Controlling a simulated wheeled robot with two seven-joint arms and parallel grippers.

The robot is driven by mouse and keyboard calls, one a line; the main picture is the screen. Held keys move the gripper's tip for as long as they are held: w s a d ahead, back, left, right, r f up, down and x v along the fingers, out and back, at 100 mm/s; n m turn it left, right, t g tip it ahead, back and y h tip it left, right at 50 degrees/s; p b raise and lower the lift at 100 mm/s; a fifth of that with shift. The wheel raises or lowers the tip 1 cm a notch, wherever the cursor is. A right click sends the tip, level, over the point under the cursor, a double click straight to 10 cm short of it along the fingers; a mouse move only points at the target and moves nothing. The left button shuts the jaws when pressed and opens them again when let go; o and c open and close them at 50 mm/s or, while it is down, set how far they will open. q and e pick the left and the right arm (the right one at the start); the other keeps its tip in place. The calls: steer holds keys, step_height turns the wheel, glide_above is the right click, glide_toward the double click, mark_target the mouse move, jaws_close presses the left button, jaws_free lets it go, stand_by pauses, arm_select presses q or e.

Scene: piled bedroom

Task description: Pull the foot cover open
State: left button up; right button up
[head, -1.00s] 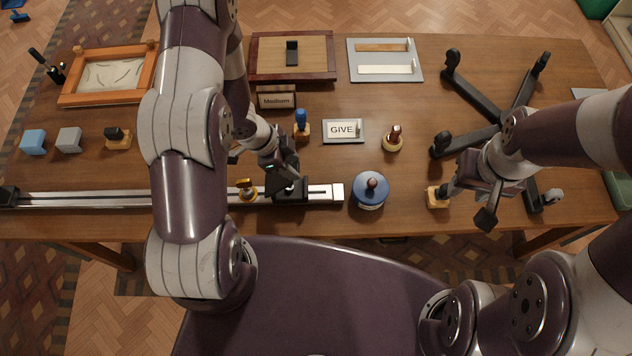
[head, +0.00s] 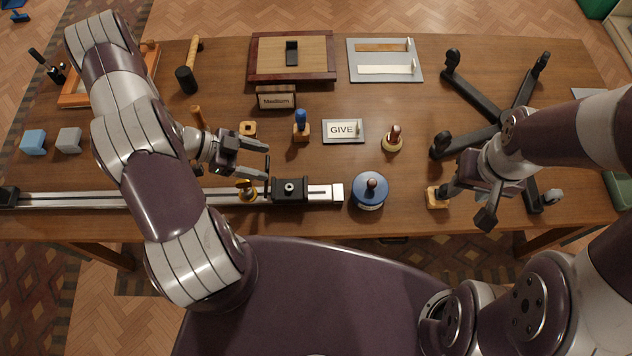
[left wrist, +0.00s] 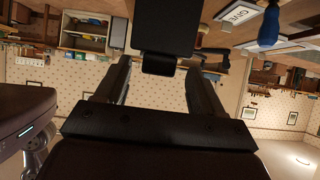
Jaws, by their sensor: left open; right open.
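I cannot tell for sure which thing is the foot cover. A long pale rail (head: 80,200) lies along the table's near edge, with a black block (head: 290,189) near its right end and a brass knob (head: 246,188) left of that block. My left gripper (head: 266,162) is open above and left of the black block in the head view, apart from it. Its fingers also show spread in the left wrist view (left wrist: 163,82), with a dark square shape beyond them.
A GIVE sign (head: 343,131), a blue-handled stamp (head: 301,124) and a brown-handled stamp (head: 393,138) stand behind. A black-headed mallet (head: 187,80) and a wooden-framed board (head: 291,58) lie at the back.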

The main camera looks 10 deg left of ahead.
arm_select(q)
steer(key=p+v, duration=0.3)
steer(key=v, duration=0.4)
stand_by(0.3)
stand_by(0.4)
